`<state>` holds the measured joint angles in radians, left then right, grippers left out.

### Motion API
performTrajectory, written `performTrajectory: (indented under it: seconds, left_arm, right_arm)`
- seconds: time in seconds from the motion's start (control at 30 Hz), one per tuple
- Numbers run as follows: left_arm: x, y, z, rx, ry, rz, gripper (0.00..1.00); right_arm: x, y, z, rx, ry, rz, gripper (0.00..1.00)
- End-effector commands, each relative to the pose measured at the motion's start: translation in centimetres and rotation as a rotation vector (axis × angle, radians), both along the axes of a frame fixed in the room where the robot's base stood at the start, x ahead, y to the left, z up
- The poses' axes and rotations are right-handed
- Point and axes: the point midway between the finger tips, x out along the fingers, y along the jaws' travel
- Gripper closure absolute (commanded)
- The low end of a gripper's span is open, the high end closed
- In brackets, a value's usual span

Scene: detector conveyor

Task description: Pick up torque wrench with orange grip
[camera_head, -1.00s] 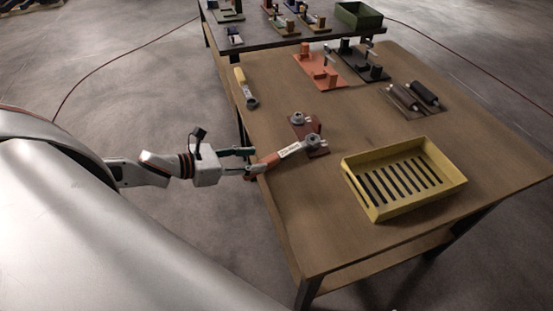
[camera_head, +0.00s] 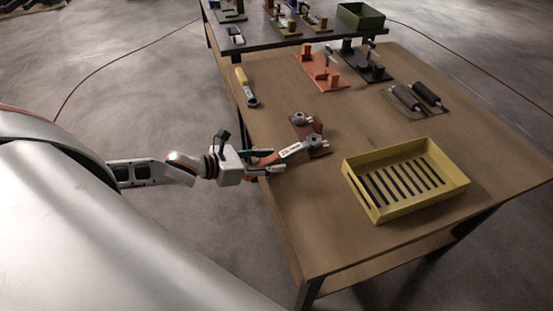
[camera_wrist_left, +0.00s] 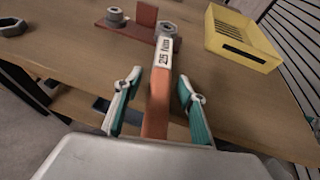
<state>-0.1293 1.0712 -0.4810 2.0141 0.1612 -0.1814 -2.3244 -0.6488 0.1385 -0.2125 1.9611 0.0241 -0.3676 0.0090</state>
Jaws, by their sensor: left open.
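The torque wrench with the orange grip (camera_head: 291,150) lies near the table's left edge, its head on a dark red stand and its grip pointing toward my arm. In the left wrist view the wrench (camera_wrist_left: 158,105) runs up the middle, with a white label and a grey ring head. My left gripper (camera_head: 266,163) is open around the orange grip; its two green-padded fingers (camera_wrist_left: 156,105) stand on either side, with gaps visible on both sides. The dark red stand (camera_head: 300,128) also carries a grey round part. My right gripper is not in view.
A yellow slotted tray (camera_head: 376,203) stands right of the wrench. A yellow-handled wrench (camera_head: 241,77) lies at the left edge. Orange (camera_head: 318,72) and black fixtures and dark rollers (camera_head: 426,95) sit farther back. The table's front left is bare.

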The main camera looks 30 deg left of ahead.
Motion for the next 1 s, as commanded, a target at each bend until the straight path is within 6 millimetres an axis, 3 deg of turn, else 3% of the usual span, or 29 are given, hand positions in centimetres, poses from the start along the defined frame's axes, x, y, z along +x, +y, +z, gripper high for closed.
performTrajectory:
  seconds: [0.13,0.3,0.77,1.0]
  left_arm:
    - [0.0,0.0,0.0,0.000,0.000,0.000,0.60]
    - [0.0,0.0,0.0,-0.001,0.000,0.000,1.00]
    - [0.1,0.0,0.7,-0.001,-0.004,0.000,1.00]
    - [0.1,0.0,3.9,0.002,-0.007,-0.003,1.00]
  right_arm:
    - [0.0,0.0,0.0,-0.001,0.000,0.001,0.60]
    - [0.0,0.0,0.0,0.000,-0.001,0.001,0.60]
    - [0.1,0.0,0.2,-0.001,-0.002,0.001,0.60]
    - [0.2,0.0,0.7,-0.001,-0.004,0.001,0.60]
